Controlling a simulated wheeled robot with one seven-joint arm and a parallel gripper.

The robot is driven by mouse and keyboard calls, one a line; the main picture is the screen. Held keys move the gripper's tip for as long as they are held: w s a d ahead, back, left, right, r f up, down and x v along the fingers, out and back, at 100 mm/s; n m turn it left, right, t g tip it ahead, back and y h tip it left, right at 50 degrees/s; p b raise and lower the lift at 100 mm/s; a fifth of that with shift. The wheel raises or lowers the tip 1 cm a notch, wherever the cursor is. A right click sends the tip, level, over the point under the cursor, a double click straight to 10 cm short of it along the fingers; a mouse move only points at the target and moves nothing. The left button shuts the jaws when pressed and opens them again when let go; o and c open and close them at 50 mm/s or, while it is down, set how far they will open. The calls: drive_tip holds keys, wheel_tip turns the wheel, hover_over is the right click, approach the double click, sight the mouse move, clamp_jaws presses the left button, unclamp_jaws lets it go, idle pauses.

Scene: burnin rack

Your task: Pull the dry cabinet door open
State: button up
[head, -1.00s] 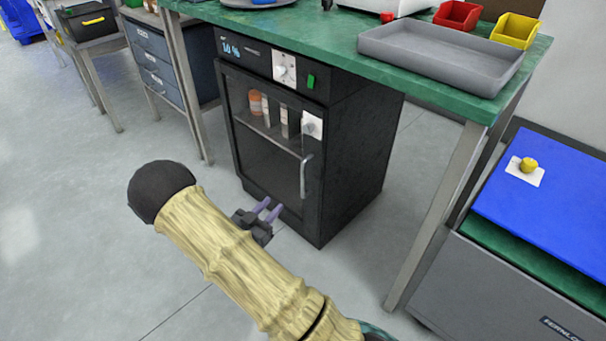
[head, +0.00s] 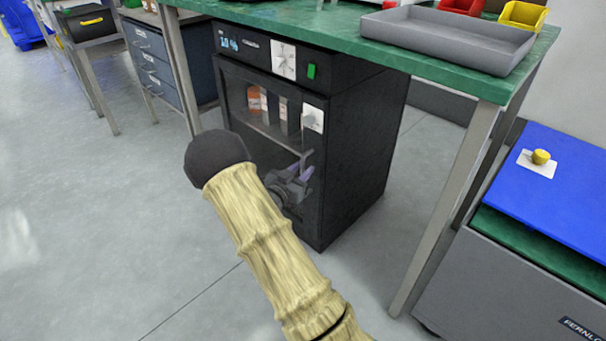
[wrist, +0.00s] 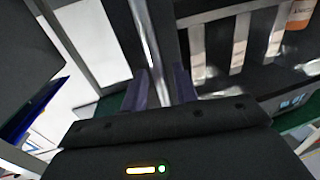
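The dry cabinet (head: 352,150) is a black box under the green bench, and its glass door (head: 245,135) looks shut. The door's silver bar handle (wrist: 147,35) shows in the wrist view; in the head view my gripper mostly hides it. My gripper (head: 302,174) is in front of the door's lower right part. I cannot tell whether a finger touches the bar.
Bottles (head: 268,106) stand on a shelf behind the glass. The bench (head: 385,50) overhangs the cabinet, and its metal leg (head: 445,205) stands to the right. A blue-topped grey unit (head: 545,185) is at the far right. Floor at left is clear.

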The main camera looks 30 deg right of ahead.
drive_tip(key=shift+w+d, duration=0.25)
drive_tip(key=shift+d, duration=0.1)
clamp_jaws()
drive_tip(key=shift+a, duration=0.1)
